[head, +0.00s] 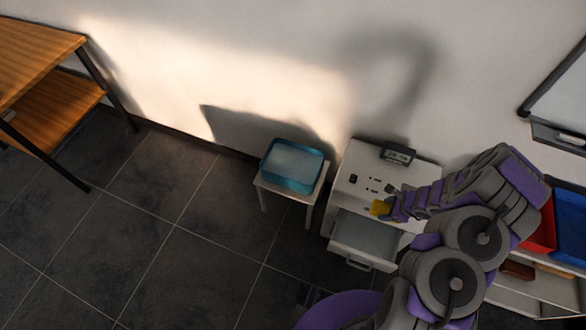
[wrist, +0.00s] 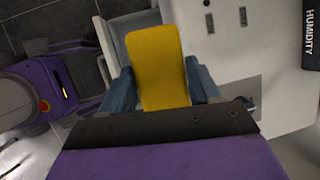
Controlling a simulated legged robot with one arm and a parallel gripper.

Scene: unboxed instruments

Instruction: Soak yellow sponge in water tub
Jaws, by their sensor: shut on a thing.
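The yellow sponge (wrist: 157,68) is held between the fingers of my gripper (wrist: 162,88) in the wrist view. In the head view the sponge (head: 380,207) shows at the tip of my gripper (head: 391,203), over the front part of the white cabinet. The blue water tub (head: 292,167) has a pale surface inside and stands on a small white stool, to the left of the sponge and apart from it. My gripper is shut on the sponge, and its far end sticks out beyond the fingers.
The white cabinet (head: 358,180) has an open drawer (head: 365,240) below my gripper and a humidity display (head: 398,154) on top. Red and blue bins (head: 570,225) stand at the right. A wooden table (head: 40,50) is far left. The dark tiled floor (head: 150,220) is clear.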

